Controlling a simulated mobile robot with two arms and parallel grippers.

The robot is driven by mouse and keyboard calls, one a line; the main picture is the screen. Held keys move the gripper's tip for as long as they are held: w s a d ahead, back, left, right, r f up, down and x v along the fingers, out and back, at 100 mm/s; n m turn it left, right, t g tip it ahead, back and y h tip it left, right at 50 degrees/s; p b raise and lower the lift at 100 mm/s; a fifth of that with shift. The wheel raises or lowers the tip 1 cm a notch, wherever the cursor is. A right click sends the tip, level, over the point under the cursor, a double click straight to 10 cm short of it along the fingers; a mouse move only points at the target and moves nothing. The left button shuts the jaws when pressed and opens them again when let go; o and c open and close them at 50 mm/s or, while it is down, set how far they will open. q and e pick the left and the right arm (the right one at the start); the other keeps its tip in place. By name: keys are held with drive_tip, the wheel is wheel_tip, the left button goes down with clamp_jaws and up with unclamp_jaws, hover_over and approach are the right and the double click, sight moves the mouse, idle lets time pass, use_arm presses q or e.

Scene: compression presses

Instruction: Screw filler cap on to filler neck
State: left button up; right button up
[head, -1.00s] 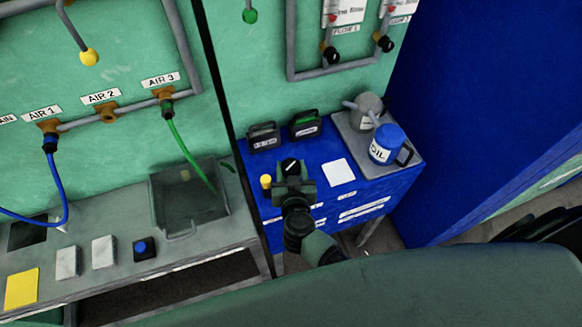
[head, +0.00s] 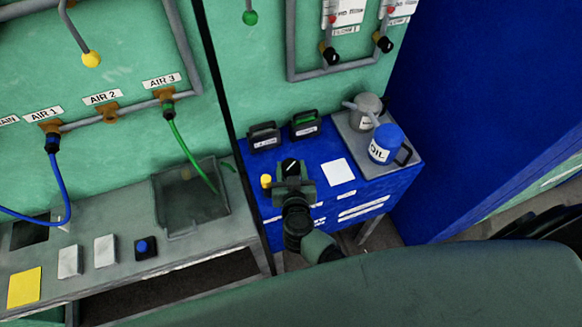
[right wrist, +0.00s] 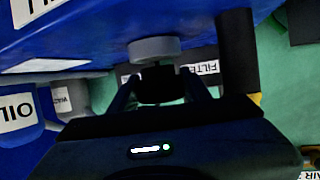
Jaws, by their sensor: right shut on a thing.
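My right gripper (head: 292,168) is over the top of the blue cabinet, near its front left. It is shut on a black filler cap (head: 291,165) with a white mark on top. The right wrist view shows the black cap (right wrist: 160,88) between the two fingers (right wrist: 162,92). A round grey filler neck (right wrist: 155,48) sits on the blue surface right by the cap. The two look in line and close together, but I cannot tell whether the threads are engaged. The neck is hidden under the gripper in the head view. My left gripper is not in view.
A yellow-topped black post (head: 266,181) stands close left of the gripper. Two dark handled containers (head: 264,137) (head: 306,124) stand behind. A blue oil jug (head: 386,146) and grey water can (head: 367,110) sit on a tray at right. A white sheet (head: 337,172) lies beside the gripper.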

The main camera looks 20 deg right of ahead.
drive_tip(key=shift+s+f+b, duration=0.1)
drive_tip(key=shift+f+b, duration=0.3)
drive_tip(key=shift+f, duration=0.5)
drive_tip(key=o, duration=1.5)
drive_tip(key=shift+o, duration=0.3)
